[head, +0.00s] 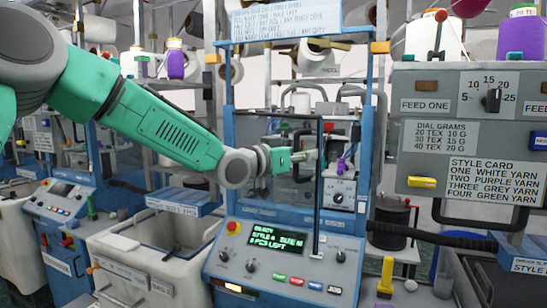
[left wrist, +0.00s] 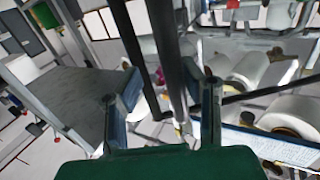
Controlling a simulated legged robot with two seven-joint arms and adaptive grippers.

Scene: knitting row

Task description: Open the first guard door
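The first guard door is a clear panel in a thin dark frame (head: 319,215) on the front of the central blue knitting machine, above its control panel. A black handle (head: 297,138) stands at the door. My left gripper (head: 311,156) reaches in from the left at the height of this handle. In the left wrist view my left gripper's (left wrist: 165,105) two fingers are wide apart, with dark upright bars (left wrist: 166,50) running between them. I cannot tell whether a finger touches a bar. My right gripper is in neither view.
The control panel (head: 285,263) with a lit green display sits below the door. A white bin (head: 150,240) stands to its left. A grey panel with a dial and style card (head: 470,135) stands at right, with a black spool (head: 390,222) beside it.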

